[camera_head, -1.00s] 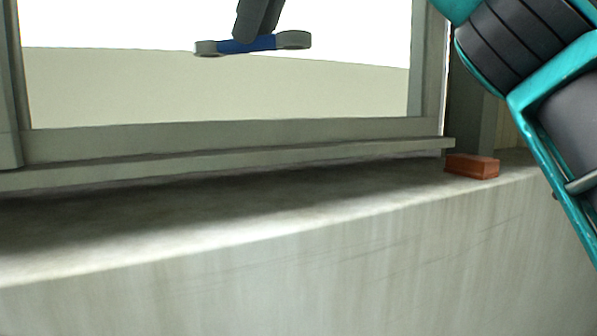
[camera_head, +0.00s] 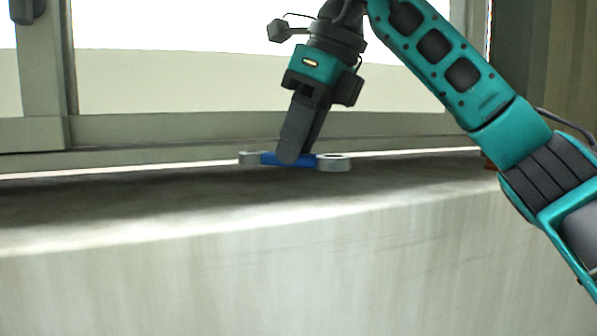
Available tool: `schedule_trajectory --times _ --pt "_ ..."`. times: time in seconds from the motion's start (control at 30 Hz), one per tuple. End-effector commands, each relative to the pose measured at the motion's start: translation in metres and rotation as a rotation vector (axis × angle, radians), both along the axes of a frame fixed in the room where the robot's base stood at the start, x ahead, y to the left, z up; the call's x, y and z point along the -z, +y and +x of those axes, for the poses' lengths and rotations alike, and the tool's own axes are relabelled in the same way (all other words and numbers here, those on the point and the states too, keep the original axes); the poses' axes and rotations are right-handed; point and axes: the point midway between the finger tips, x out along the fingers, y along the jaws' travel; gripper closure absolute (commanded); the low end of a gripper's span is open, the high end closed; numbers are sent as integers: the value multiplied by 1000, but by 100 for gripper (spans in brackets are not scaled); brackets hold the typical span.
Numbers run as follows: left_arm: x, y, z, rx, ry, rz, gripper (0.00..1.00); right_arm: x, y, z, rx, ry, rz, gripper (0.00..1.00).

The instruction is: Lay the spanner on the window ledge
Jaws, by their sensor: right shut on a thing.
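The spanner (camera_head: 333,162) has a blue middle and grey ring-like ends. It lies roughly level, left to right, at the back of the window ledge (camera_head: 150,214), close to the window frame. My right gripper (camera_head: 290,155) points down and is shut on the blue middle of the spanner. The spanner is at the ledge surface or just above it; I cannot tell whether it touches. The fingers hide part of the blue handle. My left gripper is not in view.
The window frame (camera_head: 250,127) runs behind the ledge, with a dark handle (camera_head: 27,10) at upper left. A red-brown block (camera_head: 489,163) is mostly hidden behind my right arm. The ledge left of the spanner is clear.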

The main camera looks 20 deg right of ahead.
Motion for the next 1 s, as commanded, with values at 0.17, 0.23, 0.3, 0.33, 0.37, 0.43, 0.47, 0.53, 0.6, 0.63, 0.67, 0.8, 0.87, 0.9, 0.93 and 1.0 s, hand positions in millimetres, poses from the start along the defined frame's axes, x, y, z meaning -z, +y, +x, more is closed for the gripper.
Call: schedule_trajectory --times 0.17,0.23,0.3,0.33,0.37,0.43,0.47,0.53,0.6,0.63,0.67,0.8,0.87,0.9,0.93,1.0 --pt "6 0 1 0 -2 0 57 28 -1 0 0 1 -1 100" --pt "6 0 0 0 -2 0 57 33 0 0 0 0 0 100" --pt "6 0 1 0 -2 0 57 34 0 0 0 -1 1 100" --pt "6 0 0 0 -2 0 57 33 0 0 0 -1 1 100" --pt "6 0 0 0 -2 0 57 33 0 0 0 -1 1 100" --pt "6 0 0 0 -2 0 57 33 0 0 0 -1 1 100" --pt "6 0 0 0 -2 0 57 33 0 0 0 -1 1 100" --pt "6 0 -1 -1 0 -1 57 34 0 0 0 -1 1 100" --pt "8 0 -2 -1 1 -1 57 36 0 0 0 1 0 72" --pt "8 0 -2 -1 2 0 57 35 0 0 0 1 -1 69" --pt "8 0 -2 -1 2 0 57 35 0 0 0 1 -1 66" --pt "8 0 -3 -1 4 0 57 35 0 0 0 1 0 53" --pt "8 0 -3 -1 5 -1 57 35 0 0 0 1 0 47" --pt "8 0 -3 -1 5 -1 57 35 0 0 0 1 0 47" --pt "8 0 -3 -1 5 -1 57 35 0 0 0 1 0 47" --pt "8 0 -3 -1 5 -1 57 35 0 0 0 1 0 47"
